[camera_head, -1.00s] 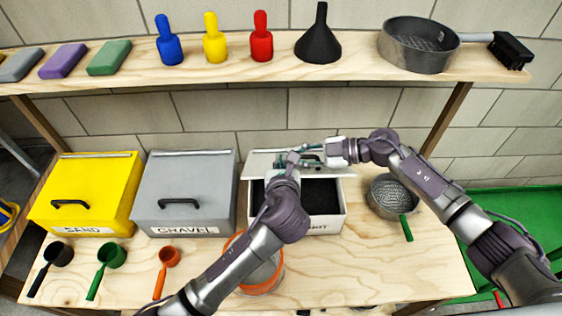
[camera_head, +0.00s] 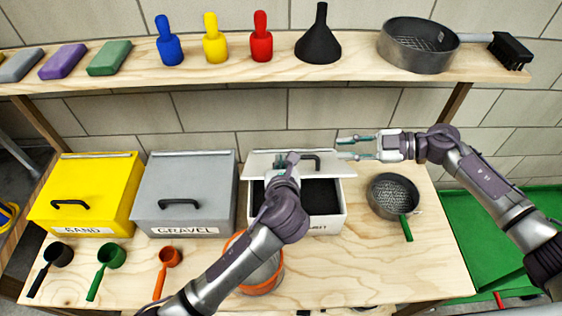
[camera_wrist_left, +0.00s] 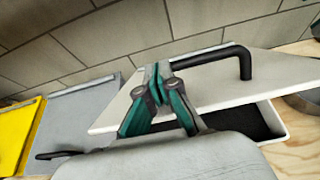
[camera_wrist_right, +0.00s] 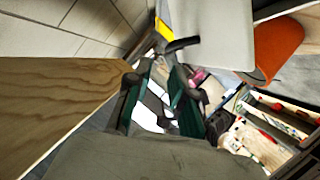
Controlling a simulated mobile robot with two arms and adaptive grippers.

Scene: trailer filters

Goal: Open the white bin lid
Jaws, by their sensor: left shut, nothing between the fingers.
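The white bin (camera_head: 330,217) stands on the table with dark contents showing inside. Its white lid (camera_head: 260,163) is open, tilted up at the back of the bin, with a black handle on its face. The lid and its black handle (camera_wrist_left: 244,62) also show in the left wrist view. My left gripper (camera_head: 289,156) is shut and empty over the bin, in front of the lid and left of the handle; I cannot tell whether it touches the lid. My right gripper (camera_head: 345,147) is open and empty, near the lid's right end and apart from the handle.
A grey gravel bin (camera_head: 190,190) and a yellow sand bin (camera_head: 100,180) stand to the left, both closed. A sieve (camera_head: 393,190) lies to the right. An orange-rimmed container (camera_head: 262,278) is in front, beneath my left arm. A shelf (camera_head: 240,72) runs above the bins.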

